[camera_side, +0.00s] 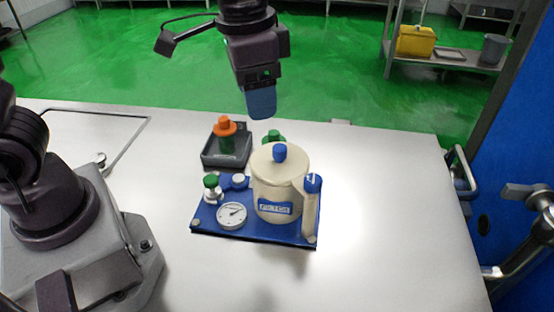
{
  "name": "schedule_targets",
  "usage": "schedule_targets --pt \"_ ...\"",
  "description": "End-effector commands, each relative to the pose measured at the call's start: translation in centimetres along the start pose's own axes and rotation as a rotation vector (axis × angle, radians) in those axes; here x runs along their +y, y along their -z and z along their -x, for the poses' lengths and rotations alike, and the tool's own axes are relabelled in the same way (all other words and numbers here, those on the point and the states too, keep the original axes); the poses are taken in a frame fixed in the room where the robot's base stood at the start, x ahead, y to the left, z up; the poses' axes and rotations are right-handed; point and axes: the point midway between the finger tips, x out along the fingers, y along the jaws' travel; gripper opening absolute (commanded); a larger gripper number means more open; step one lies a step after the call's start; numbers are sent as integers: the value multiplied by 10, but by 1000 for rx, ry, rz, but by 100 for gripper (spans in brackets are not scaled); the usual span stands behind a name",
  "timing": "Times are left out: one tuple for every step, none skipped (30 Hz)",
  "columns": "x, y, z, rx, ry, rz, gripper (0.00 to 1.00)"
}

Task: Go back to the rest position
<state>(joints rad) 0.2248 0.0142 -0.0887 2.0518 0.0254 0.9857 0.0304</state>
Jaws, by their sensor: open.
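My gripper (262,103) hangs above the back of the table, pointing down, with its blue fingertips clear of everything below. It is open and nothing shows between its fingers. Below it and slightly right stands a cream canister (279,180) with a blue knob and a label that seems to read "FILTER". The canister sits upright on a blue base plate (255,231). A round gauge (232,215), a green-topped valve (212,188) and a blue-topped cream handle or tube (311,205) are also on the plate.
A dark tray (227,158) behind the plate holds an orange-topped green item (226,132). Another green knob (273,137) shows behind the canister, partly hidden. The white table (400,220) is clear on the right. A blue panel with metal handles (465,172) borders the right side.

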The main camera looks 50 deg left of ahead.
Motion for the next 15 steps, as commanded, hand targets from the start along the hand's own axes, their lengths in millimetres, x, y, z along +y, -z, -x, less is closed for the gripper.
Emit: schedule_targets --pt "-9 -18 10 38 9 43 58" --pt "-14 -27 15 58 13 66 58" --pt "-20 -40 20 86 19 98 58" --pt "-23 -50 24 106 23 120 58" --pt "-27 -59 27 129 26 143 58" --pt "-31 -72 31 157 31 173 58" --pt "-34 -81 33 178 34 195 58" --pt "-36 -89 36 201 38 216 58" --pt "-39 -99 38 229 42 240 58" --pt "-41 -106 40 249 45 258 58" --pt "-42 -112 42 268 49 273 58" --pt "-44 -119 44 293 53 291 58" --pt "-45 -124 46 308 56 304 58" --pt "-46 -127 48 324 59 314 58" --pt "-48 -131 50 343 64 325 58"
